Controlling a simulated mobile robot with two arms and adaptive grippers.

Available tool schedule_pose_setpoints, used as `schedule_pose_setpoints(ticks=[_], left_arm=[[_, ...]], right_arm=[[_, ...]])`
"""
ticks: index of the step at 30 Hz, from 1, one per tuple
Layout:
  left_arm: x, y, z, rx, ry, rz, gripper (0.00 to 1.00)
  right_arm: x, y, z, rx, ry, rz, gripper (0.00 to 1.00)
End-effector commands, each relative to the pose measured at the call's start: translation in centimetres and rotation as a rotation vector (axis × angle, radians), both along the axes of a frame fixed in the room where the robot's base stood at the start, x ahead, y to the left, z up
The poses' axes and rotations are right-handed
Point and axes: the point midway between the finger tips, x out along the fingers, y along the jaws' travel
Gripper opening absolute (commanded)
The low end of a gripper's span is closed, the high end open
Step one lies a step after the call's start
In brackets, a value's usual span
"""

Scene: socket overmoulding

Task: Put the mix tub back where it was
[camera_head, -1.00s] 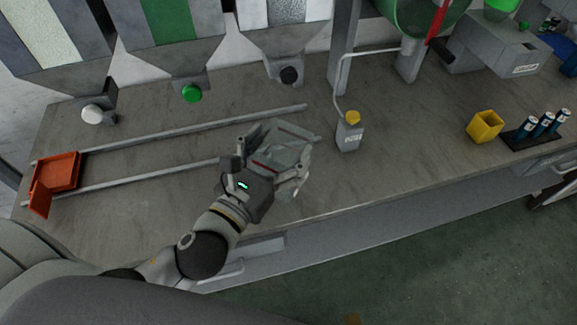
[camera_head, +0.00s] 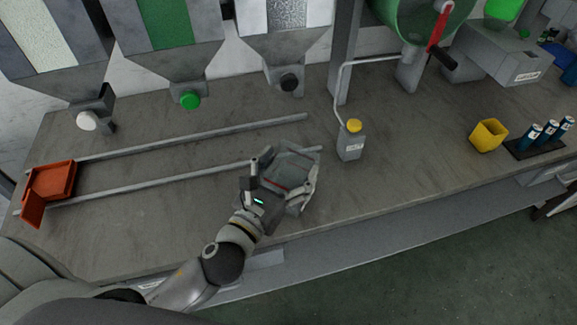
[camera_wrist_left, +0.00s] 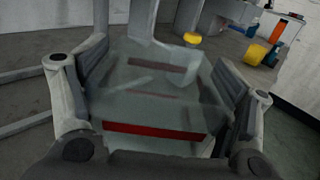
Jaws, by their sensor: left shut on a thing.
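The mix tub (camera_head: 292,165) is a clear, see-through box with a red line on its side. It is in front of my left gripper (camera_head: 284,184) in the head view, over the right end of the near rail. In the left wrist view the tub (camera_wrist_left: 160,95) fills the middle, with one finger of the left gripper (camera_wrist_left: 155,105) on each side of it. The left gripper is shut on the tub. Whether the tub's base touches the bench cannot be told. My right gripper is not in view.
Two rails (camera_head: 200,138) run along the bench (camera_head: 400,140) to an orange tray (camera_head: 52,182) at left. A grey bottle with a yellow cap (camera_head: 351,142) stands close right of the tub. Hoppers hang behind.

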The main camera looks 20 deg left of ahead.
Motion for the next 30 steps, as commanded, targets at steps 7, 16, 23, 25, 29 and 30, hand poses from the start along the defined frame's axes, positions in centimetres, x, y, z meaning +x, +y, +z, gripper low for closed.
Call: schedule_pose_setpoints(ticks=[7,16,23,25,29,30], left_arm=[[0.0,0.0,-0.2,0.000,0.001,0.000,1.00],[0.0,0.0,-0.2,0.000,0.001,0.000,1.00],[-0.9,0.2,-0.1,0.000,0.002,0.000,1.00],[-1.8,0.3,-0.2,0.000,0.003,-0.001,1.00],[-3.6,0.7,-0.3,0.000,0.004,0.000,1.00],[-4.2,0.8,-0.3,-0.001,0.003,0.001,1.00]], right_arm=[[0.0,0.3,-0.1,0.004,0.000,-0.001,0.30],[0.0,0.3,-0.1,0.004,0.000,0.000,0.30],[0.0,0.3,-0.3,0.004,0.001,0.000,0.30],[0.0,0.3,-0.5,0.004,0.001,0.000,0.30],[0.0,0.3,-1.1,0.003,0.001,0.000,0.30],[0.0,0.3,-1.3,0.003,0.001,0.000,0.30]])
